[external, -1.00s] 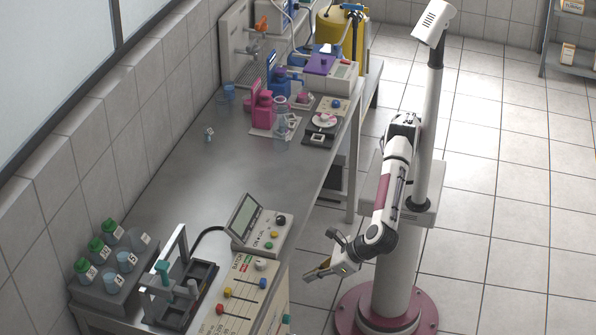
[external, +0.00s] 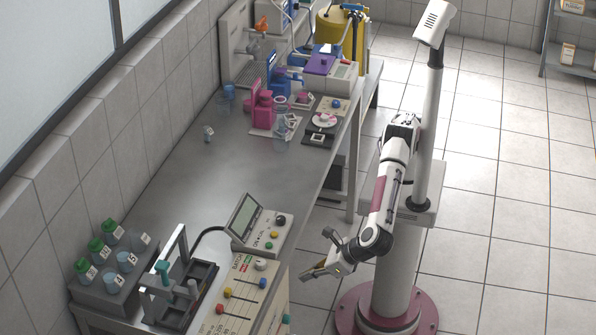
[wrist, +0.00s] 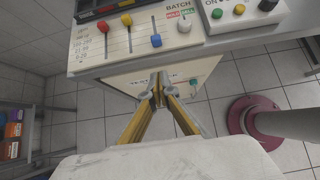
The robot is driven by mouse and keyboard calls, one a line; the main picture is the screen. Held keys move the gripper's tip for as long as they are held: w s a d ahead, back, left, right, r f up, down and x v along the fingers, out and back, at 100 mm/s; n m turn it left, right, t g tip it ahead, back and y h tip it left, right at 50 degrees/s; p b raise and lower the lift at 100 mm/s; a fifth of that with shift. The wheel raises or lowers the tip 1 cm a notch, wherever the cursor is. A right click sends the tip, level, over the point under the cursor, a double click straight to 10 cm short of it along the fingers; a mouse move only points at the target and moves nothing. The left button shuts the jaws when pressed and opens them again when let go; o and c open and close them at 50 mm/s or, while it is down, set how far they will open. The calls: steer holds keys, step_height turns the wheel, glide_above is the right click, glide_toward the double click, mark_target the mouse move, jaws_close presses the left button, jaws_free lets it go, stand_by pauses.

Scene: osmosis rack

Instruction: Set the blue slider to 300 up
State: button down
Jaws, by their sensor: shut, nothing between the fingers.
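The blue slider (external: 263,283) is on the cream control panel (external: 235,318) at the bench's front edge. In the wrist view the blue slider (wrist: 156,41) sits at the near end of its slot, closer to me than the red slider (wrist: 102,27) and yellow slider (wrist: 127,19). My gripper (external: 304,276) is in the air off the bench front, right of the panel and apart from the slider. In the wrist view my gripper (wrist: 158,90) has its yellow fingers shut and empty, below the panel edge.
A white knob (wrist: 184,26) is right of the blue slider. A display box (external: 262,232) with buttons adjoins the panel. A framed stand (external: 182,285) and bottle rack (external: 108,290) are to the left. The floor (external: 480,260) at right is clear beyond my base.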

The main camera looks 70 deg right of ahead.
mark_target(266, 286)
steer(key=shift+w+f, duration=0.95)
steer(key=shift+w, duration=0.7)
steer(key=shift+w+f, duration=1)
steer(key=shift+w, duration=0.65)
steer(key=shift+w+f, duration=0.95)
steer(key=shift+w, duration=0.7)
steer(key=w, duration=0.9)
steer(key=shift+w, duration=0.25)
